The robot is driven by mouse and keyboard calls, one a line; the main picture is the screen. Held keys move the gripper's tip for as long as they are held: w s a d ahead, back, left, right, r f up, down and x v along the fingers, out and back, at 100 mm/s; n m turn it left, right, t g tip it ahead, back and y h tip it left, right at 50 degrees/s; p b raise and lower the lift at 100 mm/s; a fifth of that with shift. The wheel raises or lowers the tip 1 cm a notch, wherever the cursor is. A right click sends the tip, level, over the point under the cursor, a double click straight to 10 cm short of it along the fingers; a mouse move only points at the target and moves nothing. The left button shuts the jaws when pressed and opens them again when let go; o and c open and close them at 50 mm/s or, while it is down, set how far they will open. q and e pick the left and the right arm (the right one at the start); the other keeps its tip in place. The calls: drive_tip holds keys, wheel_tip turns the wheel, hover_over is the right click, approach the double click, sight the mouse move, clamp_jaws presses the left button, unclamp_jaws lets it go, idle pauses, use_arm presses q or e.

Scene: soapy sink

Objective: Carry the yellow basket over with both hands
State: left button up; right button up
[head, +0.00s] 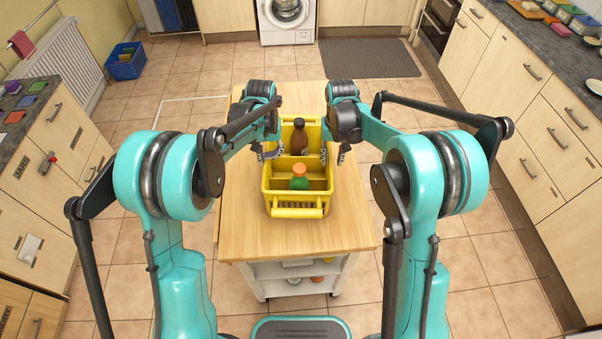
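The yellow basket (297,204) stands upright on the wooden top of a trolley (255,240). It has a divider and a front handle. A dark brown bottle (299,140) stands in the far compartment. A green bottle with an orange top (299,178) is in the near compartment. My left gripper (269,153) is at the basket's left wall, its fingers spread to either side of the rim. My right gripper (333,154) is at the right wall in the same way, fingers apart. Whether any finger touches the walls is too small to tell.
Counters with drawers (545,130) line the right side, and more drawers (60,140) the left. A washing machine (287,20) and a dark mat (369,57) are at the back. A blue crate (126,64) sits on the floor at left. Tiled floor around the trolley is clear.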

use_arm(q)
drive_tip(key=shift+s, duration=0.1)
use_arm(e)
drive_tip(key=shift+s+a, duration=0.1)
